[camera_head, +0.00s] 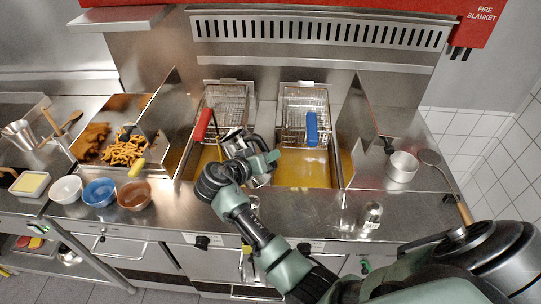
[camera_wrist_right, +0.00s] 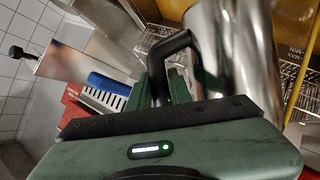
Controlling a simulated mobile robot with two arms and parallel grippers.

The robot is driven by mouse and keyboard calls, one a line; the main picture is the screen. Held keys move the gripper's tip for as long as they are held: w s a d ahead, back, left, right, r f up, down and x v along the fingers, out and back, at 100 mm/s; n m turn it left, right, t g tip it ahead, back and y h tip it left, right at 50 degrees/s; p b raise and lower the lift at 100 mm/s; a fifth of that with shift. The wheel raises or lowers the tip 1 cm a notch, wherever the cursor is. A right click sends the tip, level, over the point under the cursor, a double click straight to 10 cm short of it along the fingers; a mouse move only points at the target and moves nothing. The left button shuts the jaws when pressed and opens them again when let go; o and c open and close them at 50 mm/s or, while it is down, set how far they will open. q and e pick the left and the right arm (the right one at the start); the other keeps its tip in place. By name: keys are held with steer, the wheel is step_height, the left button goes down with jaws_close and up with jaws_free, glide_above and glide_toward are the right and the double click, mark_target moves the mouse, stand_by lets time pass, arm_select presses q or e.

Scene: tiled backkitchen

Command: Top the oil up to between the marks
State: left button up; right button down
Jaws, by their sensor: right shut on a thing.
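My right gripper (camera_head: 262,163) is shut on the black handle (camera_wrist_right: 172,48) of a steel jug (camera_head: 238,147). The jug is tilted over the left fryer vat; its shiny body (camera_wrist_right: 228,55) fills the upper middle of the wrist view. A thin yellow streak (camera_head: 218,140), apparently pouring oil, runs down beside the jug on the left. Golden oil (camera_head: 202,162) shows in the left vat, partly hidden by jug and gripper. The right vat also holds golden oil (camera_head: 303,170). Small mark lettering shows in the wrist view, but I cannot read the oil level against it. My left gripper is out of view.
Wire baskets with a red handle (camera_head: 203,125) and a blue handle (camera_head: 311,128) hang at the vats' back. Upright steel panels (camera_head: 357,125) flank the fryers. Bowls (camera_head: 100,192) and fried food (camera_head: 125,150) stand left; a small pot (camera_head: 402,167) and a glass (camera_head: 371,218) stand right.

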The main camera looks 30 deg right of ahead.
mark_target(256, 141)
steer(key=shift+w+r+n+p, duration=0.15)
steer(key=shift+r+n+p, duration=0.15)
steer(key=shift+r+p, duration=0.3)
steer(key=shift+w+a+r+n+g+h, duration=0.15)
steer(key=shift+w+r+n+g+h, duration=0.15)
steer(key=shift+n+g+h, duration=0.15)
steer(key=shift+w+a+r+n+g, duration=0.15)
steer(key=shift+w+a+n+g, duration=0.15)
steer(key=shift+n, duration=0.25)
steer(key=shift+w+a+r+n+h, duration=0.15)
steer(key=shift+w+r+n+h, duration=0.15)
steer(key=shift+w+h, duration=0.1)
steer(key=shift+w+a+r+n+g+h+b, duration=0.4)
steer(key=shift+w+n+g, duration=0.2)
steer(key=shift+w, duration=0.1)
